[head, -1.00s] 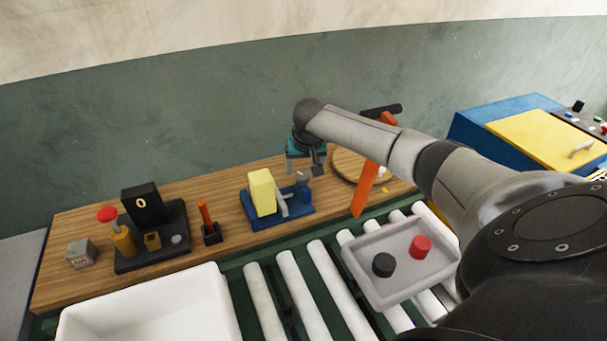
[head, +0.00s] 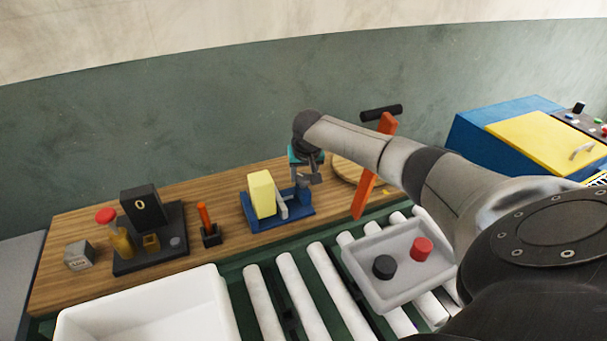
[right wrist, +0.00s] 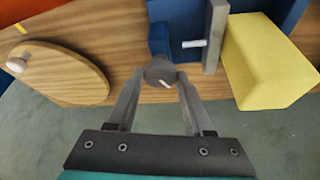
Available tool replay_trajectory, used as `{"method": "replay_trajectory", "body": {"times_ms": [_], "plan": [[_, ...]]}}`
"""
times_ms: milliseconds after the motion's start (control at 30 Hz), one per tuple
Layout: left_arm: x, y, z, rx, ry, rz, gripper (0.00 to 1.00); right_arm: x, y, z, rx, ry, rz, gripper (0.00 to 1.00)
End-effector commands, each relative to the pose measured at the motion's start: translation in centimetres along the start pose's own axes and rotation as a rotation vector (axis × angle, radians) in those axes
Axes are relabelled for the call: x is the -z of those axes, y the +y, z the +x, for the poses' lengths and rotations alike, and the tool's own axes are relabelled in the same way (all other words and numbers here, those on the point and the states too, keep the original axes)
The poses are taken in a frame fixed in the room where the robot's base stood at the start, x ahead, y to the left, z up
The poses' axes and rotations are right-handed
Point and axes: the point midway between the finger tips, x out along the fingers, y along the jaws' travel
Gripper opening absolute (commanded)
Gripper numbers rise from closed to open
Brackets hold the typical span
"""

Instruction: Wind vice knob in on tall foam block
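The tall yellow foam block (head: 262,194) stands upright in the blue vice (head: 246,220). The vice's grey jaw plate (right wrist: 214,38) is right beside the block (right wrist: 265,62); I cannot tell whether they touch. The dark round knob (right wrist: 160,71), with a pale mark on its face, is at the vice's right end in the head view. My right gripper (right wrist: 161,76) has its fingertips on either side of the knob, with no clear gap visible. I cannot tell whether they grip it. My left gripper is not in view.
A round wooden board (head: 345,169) and an orange-handled lever (head: 371,170) stand close right of the vice. An orange tool in a holder (head: 210,232) and a black press (head: 150,235) stand left. A grey tray (head: 385,296) sits on the front rollers.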

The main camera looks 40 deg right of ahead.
Motion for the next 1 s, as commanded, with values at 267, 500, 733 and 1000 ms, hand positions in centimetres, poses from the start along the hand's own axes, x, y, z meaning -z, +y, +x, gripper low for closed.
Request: {"method": "replay_trajectory", "body": {"times_ms": [267, 500, 733, 1000], "plan": [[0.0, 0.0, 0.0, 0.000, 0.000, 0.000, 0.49, 0.0, 0.0, 0.0, 0.000, 0.000, 0.000, 0.16], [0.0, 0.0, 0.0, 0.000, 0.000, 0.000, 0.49, 0.0, 0.0, 0.0, 0.000, 0.000, 0.001, 0.00], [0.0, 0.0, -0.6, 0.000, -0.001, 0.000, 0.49, 0.0, -0.1, -0.1, -0.012, -0.002, 0.031, 0.00], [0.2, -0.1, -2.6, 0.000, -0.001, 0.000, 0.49, 0.0, -0.3, -0.3, -0.069, -0.004, 0.173, 0.00]]}}
